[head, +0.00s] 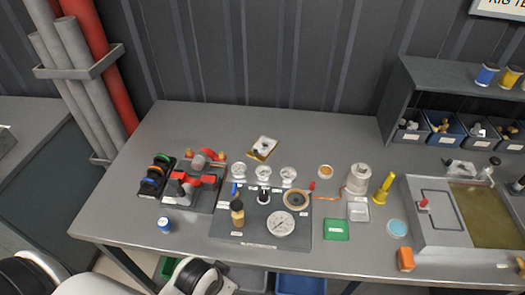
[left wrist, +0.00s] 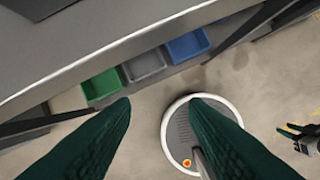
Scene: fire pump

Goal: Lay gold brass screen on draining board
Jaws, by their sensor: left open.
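A small round gold disc with a pale rim (head: 325,171), which looks like the gold brass screen, lies flat on the bench behind the middle. The grey flat panel (head: 428,215) left of the murky water in the basin at right may be the draining board; I cannot be sure. In the left wrist view my left gripper (left wrist: 160,103) is open and empty, its dark green fingers wide apart below the bench's front edge, far from the disc. What looks like my right gripper (left wrist: 288,131) shows at the right edge; its jaw state is unclear.
A gauge board (head: 262,228) fills the middle bench front. A white pump-like pot (head: 357,178), yellow tool (head: 384,187), green tray (head: 336,229) and blue disc (head: 397,228) stand right of it. A shelf with bins (head: 440,75) is behind.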

